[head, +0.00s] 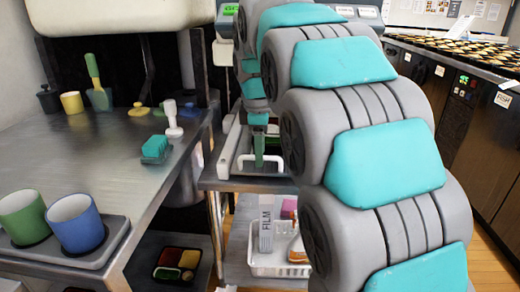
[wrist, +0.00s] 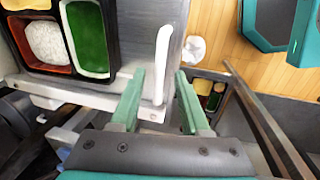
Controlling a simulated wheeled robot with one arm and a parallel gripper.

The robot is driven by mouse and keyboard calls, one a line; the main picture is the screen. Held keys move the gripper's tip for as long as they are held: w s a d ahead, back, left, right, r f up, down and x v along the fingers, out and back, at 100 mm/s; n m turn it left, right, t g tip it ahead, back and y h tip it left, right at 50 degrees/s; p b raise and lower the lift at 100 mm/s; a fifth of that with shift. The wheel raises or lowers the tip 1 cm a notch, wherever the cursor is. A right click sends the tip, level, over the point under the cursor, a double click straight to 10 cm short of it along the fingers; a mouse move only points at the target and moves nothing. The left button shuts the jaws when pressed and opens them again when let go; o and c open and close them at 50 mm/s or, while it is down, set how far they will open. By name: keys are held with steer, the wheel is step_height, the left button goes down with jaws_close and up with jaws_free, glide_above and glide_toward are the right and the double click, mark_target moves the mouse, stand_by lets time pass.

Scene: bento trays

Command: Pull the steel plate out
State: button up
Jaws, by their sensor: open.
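The steel plate (wrist: 140,42) is a flat grey sheet at the upper left of the wrist view. A black bento tray (wrist: 112,62) with white, green and orange-brown fillings sits on it. A white bar handle (wrist: 163,50) stands along the plate's right side. My gripper (wrist: 160,74) is open, with one green finger on each side of the handle's near part. Gaps show between the fingers and the handle. In the head view my gripper (head: 259,150) is at the machine's white frame (head: 228,150), partly hidden by my arm.
A steel table (head: 95,170) at the left holds cups, a teal block (head: 155,146) and small tools. A white basket (head: 265,268) with a film box (head: 267,222) is on the shelf below. A filled black tray (head: 178,262) lies low beside it. Wooden floor shows at the right.

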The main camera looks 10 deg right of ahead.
jaws_close()
stand_by(0.3)
stand_by(1.1)
